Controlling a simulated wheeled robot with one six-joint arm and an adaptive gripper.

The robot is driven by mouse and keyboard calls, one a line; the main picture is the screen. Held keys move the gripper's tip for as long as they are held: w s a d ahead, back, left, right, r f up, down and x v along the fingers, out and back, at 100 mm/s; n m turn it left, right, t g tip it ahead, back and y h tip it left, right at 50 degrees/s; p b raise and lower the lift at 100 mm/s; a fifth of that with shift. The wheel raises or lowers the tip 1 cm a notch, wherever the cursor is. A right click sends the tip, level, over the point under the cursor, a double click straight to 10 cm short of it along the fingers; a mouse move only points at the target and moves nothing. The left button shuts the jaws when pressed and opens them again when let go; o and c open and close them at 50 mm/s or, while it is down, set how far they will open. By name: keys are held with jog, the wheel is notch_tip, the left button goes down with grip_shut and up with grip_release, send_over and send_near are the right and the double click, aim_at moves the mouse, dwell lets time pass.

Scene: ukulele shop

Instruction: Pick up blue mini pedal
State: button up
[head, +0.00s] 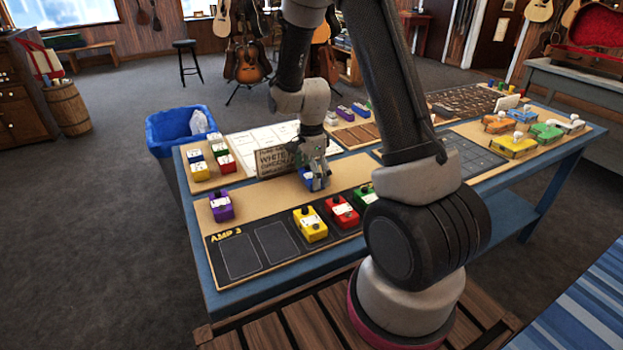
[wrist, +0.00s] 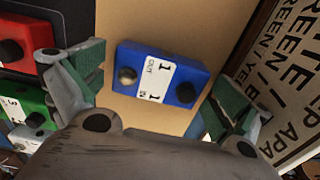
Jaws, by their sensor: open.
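In the head view my gripper (head: 318,184) points down over the blue pedal (head: 306,174), which is partly hidden behind the fingers.
A lettered sign (head: 272,162) stands close beside my gripper. Yellow (head: 310,226), red (head: 342,212) and green pedals stand on the dark AMP 3 mat (head: 222,249). A purple pedal (head: 221,206) sits to the left. Bare tan board lies around the blue pedal.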

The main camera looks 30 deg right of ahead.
jog(key=c, duration=1)
